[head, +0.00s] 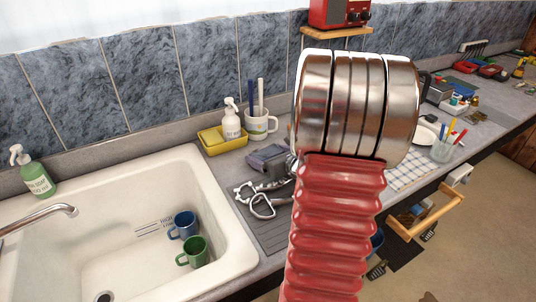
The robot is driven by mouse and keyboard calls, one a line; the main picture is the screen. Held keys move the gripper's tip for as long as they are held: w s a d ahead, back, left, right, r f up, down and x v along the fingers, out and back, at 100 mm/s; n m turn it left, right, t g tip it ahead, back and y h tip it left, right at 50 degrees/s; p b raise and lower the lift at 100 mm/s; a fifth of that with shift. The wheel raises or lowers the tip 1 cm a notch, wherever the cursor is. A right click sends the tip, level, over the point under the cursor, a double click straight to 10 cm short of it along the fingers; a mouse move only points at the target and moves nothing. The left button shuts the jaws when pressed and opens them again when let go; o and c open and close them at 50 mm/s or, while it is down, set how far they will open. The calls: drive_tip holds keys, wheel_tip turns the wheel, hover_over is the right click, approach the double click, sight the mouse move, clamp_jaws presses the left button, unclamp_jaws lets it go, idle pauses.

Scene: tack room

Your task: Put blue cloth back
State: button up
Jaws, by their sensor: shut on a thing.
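Metal bits (262,203) lie on the counter beside the sink (225,215), which holds a blue mug (183,225) and a green mug (194,252). A yellow tray (212,143), a white mug (258,127) and a pen glass (442,150) stand nearby. Floor is free at right.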

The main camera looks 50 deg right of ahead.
drive_tip(key=o, duration=1)
drive_tip(key=shift+f, duration=0.1)
drive_tip(key=shift+s+r, duration=0.25)
drive_tip(key=shift+s, duration=0.05)
drive_tip(key=v, duration=1.1)
drive_tip(key=shift+s+a+r, duration=0.1)
drive_tip(key=shift+s+a, duration=0.05)
